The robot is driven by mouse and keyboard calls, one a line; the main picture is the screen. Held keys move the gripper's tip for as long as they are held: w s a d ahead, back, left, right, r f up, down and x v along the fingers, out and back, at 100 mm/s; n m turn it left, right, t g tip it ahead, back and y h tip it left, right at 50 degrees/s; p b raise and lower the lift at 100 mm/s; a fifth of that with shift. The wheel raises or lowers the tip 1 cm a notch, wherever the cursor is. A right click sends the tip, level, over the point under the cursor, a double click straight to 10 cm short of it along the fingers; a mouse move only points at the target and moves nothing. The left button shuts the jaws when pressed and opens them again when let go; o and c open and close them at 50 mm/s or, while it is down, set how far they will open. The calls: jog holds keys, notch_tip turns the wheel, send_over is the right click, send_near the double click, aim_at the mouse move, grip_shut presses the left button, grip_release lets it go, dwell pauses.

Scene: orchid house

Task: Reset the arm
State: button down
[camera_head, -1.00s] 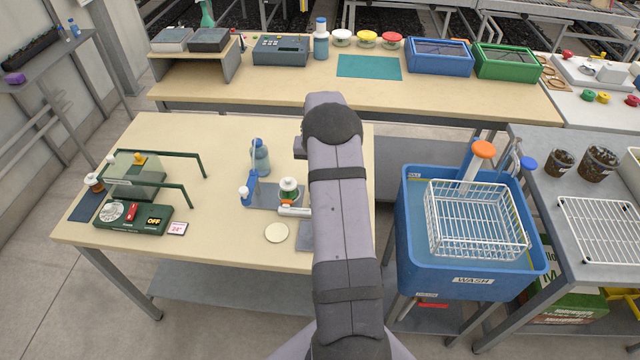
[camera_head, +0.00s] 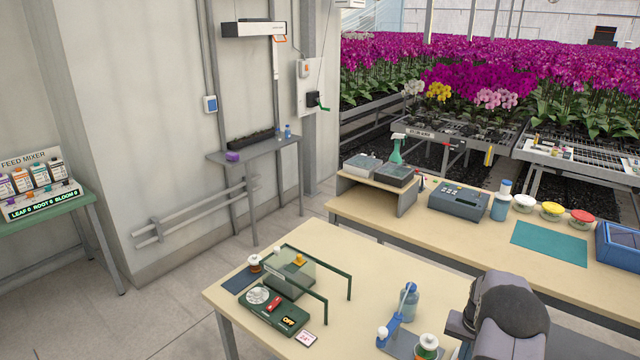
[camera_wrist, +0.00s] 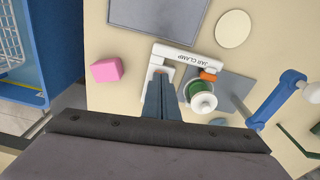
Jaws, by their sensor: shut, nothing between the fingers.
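In the wrist view my gripper (camera_wrist: 161,98) is shut and empty, its fingers pointing down above the white jar clamp (camera_wrist: 185,58). A green jar with a white lid (camera_wrist: 202,97) stands beside the fingertips on a grey plate (camera_wrist: 235,92). I cannot tell whether the fingers touch the clamp. In the head view my arm (camera_head: 508,310) reaches in at the lower right and the gripper itself is out of the picture. The jar (camera_head: 427,345) shows there at the bottom edge.
A pink block (camera_wrist: 107,70) lies left of the clamp, and a blue-handled post (camera_wrist: 285,95) stands at the right. A blue tub (camera_wrist: 50,45) is beside the table.

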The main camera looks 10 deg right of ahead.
jog(key=shift+n+g+y, duration=0.3)
jog(key=shift+g+y, duration=0.4)
jog(key=shift+g, duration=0.2)
jog(key=s+a+f, duration=0.1)
jog(key=s, duration=0.1)
jog(key=s+a+f, duration=0.1)
jog(key=s+a, duration=0.1)
jog(key=s, duration=0.1)
jog(key=s+a+f, duration=0.2)
jog(key=shift+s+a, duration=0.25)
jog(key=shift+s, duration=0.1)
jog(key=s+a+r+n, duration=0.1)
jog(key=s+a+r, duration=0.3)
jog(key=s+a, duration=0.25)
jog(key=s+a+r+n+g, duration=0.1)
jog(key=s+a+r+n, duration=0.15)
jog(key=s+a, duration=0.35)
jog(key=s+a+r+n, duration=0.1)
jog(key=s+a+r, duration=0.35)
jog(key=a, duration=0.35)
jog(key=w+a+r+n+t, duration=0.2)
jog(key=w+a+r+n, duration=0.1)
jog(key=a+r, duration=0.15)
notch_tip(320, 180, down, 22)
jog(key=b, duration=2.2)
jog(key=shift+w+d+h, duration=0.2)
jog(key=shift+w+h, duration=0.05)
jog(key=shift+h, duration=0.05)
jog(key=shift+r, duration=0.1)
